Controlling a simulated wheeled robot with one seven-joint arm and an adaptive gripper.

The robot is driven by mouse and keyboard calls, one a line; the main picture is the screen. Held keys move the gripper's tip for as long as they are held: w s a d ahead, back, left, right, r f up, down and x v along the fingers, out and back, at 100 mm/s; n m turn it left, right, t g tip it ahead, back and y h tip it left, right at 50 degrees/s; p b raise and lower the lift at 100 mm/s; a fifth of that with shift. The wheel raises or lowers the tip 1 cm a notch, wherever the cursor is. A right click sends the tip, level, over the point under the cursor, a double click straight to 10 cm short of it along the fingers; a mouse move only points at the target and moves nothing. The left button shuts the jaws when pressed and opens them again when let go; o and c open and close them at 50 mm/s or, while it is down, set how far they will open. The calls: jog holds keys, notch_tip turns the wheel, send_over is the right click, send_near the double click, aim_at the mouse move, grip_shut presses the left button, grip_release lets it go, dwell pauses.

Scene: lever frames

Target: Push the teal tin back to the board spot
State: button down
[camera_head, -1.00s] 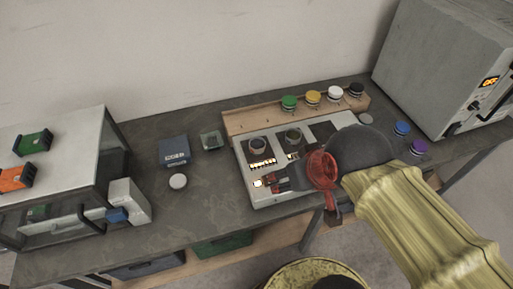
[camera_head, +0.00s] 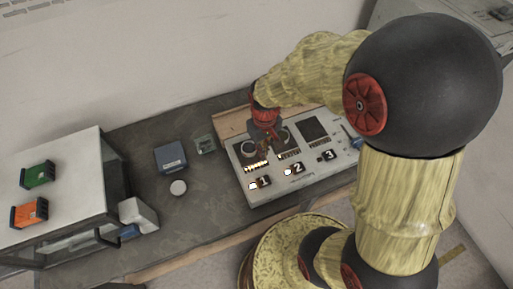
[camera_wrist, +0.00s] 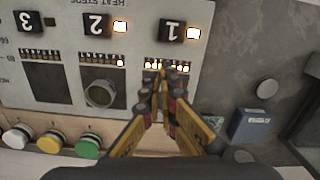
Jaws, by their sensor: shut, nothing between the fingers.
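No tin shows a clear teal colour.
The control panel (camera_head: 262,194) has numbered black switches and lit lamps along its front. White, yellow and green caps (camera_wrist: 88,148) stand on the board. A blue box (camera_head: 170,157) and white disc (camera_head: 178,187) lie left. A cabinet (camera_head: 65,180) stands further left.

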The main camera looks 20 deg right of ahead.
aim_at(235, 129)
jog(key=f, duration=0.3)
jog(key=f+b, duration=0.1)
jog(key=f, duration=0.2)
jog(key=f+b, duration=0.1)
jog(key=f, duration=0.3)
jog(key=shift+s, duration=0.4)
jog(key=w, duration=0.2)
jog(key=shift+w+a+r+b, duration=0.1)
jog(key=shift+w+a+b, duration=0.1)
jog(key=shift+w+b, duration=0.15)
jog(key=shift+w+a, duration=0.1)
jog(key=shift+w, duration=0.6)
jog(key=shift+r, duration=0.1)
jog(key=w, duration=0.6)
jog(key=w+a+p, duration=0.1)
jog(key=w, duration=0.4)
jog(key=w+a, duration=0.1)
jog(key=w, duration=0.5)
jog(key=shift+w+a+p, duration=0.25)
jog(key=shift+w+p, duration=0.1)
